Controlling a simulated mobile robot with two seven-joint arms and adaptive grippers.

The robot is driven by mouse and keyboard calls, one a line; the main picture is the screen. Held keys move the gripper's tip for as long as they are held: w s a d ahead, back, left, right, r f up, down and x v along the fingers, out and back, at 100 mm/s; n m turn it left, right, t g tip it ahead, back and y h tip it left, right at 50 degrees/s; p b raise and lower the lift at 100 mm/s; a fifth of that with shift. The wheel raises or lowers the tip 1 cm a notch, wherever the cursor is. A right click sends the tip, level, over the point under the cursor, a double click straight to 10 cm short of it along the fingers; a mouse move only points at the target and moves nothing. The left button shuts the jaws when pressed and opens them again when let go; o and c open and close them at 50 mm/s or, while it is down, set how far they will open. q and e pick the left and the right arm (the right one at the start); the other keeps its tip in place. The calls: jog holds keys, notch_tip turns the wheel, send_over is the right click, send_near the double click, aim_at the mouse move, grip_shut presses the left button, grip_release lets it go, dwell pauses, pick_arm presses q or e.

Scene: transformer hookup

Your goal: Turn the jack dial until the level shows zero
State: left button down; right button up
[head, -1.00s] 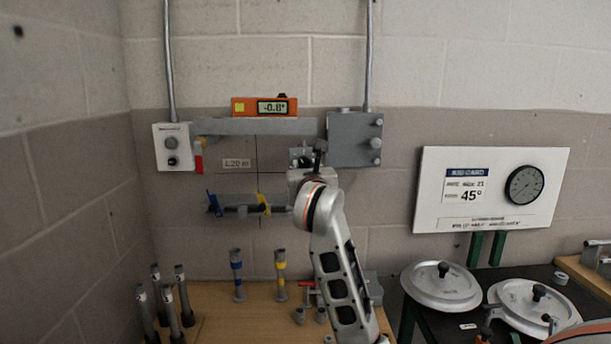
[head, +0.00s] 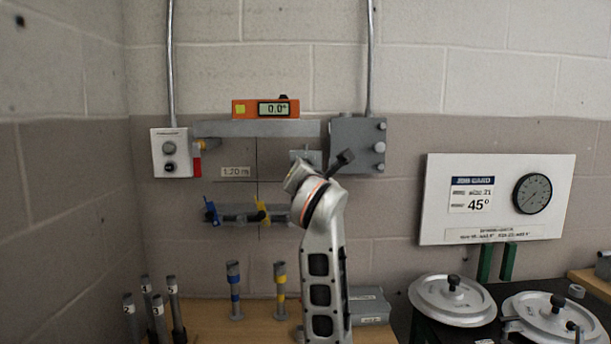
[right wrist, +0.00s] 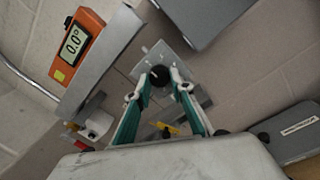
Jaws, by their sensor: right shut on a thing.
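The orange digital level (head: 265,109) sits on a grey horizontal beam (head: 230,128) on the wall and reads 0.0°. It also shows in the right wrist view (right wrist: 76,45), with the same reading. The dark round jack dial (right wrist: 160,76) stands on a light metal plate (right wrist: 178,57) below the beam. My right gripper (right wrist: 164,82) is shut on the dial, with its teal-sided fingers on either side of it. In the head view my right gripper (head: 298,176) is in front of the plate, and its fingertips and the dial are hidden. My left gripper is not in view.
A grey wall box (head: 357,143) is right of the beam, and a white switch box (head: 171,153) is left. Below is a wooden bench (head: 257,311) with blue- and yellow-banded posts. A job card board (head: 497,200) and round metal lids (head: 452,300) are at right.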

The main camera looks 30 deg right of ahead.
dwell(0.4)
jog(key=o, duration=1.1)
jog(key=shift+s, duration=0.1)
jog(key=v, duration=1.1)
jog(key=shift+s+a, duration=0.2)
jog(key=shift+s, duration=0.2)
